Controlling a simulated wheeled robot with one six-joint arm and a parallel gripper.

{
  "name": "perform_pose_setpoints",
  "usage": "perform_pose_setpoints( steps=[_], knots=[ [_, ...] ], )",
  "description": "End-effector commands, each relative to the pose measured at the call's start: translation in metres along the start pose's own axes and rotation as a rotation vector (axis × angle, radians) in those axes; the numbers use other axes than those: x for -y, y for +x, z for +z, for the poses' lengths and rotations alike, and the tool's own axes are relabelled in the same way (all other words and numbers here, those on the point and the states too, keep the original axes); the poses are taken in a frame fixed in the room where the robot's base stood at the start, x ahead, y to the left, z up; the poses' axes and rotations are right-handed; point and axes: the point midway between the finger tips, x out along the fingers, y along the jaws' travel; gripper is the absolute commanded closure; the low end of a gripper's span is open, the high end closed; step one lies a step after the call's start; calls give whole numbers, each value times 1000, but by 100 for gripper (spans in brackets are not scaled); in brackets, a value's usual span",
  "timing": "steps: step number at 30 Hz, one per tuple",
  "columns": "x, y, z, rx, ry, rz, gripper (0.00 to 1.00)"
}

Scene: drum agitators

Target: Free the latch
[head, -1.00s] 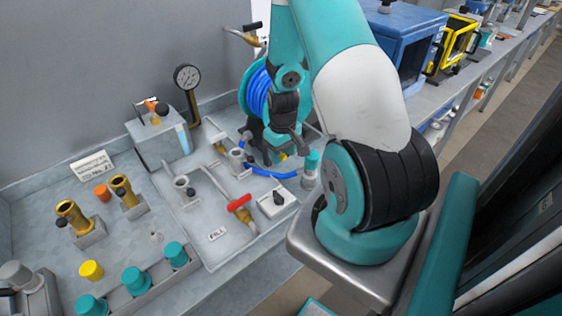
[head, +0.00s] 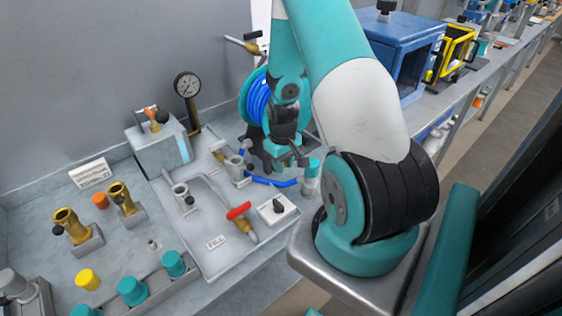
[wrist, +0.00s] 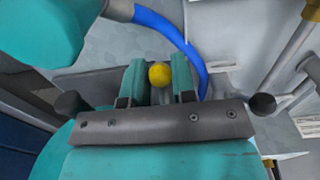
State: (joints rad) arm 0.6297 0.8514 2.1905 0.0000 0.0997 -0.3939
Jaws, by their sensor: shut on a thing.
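A round yellow knob (wrist: 159,75) sits between the two teal fingers of my gripper (wrist: 158,88) in the wrist view. The gripper is shut on it. In the head view my gripper (head: 290,158) is low over the bench in front of the blue hose reel, and the knob is hidden there. A blue hose (wrist: 178,38) curves past the fingers on the right in the wrist view. I cannot tell which part is the latch, or whether the knob belongs to it.
The blue hose reel (head: 256,100) stands close behind my gripper. A red-handled valve (head: 238,211) and a switch box (head: 277,209) are in front and to the left. A pressure gauge (head: 188,86) rises farther left. A capped bottle (head: 311,176) stands close right.

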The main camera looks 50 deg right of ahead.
Motion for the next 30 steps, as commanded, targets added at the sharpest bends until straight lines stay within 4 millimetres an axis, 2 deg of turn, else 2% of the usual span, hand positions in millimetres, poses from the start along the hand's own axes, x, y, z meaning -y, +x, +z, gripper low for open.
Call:
perform_pose_setpoints(
  steps=[8,19,30],
  knots=[
    [0,-3,1,0,0,0,92],
    [0,-28,6,-3,1,1,92],
    [0,-28,7,-1,0,1,92]
  ],
)
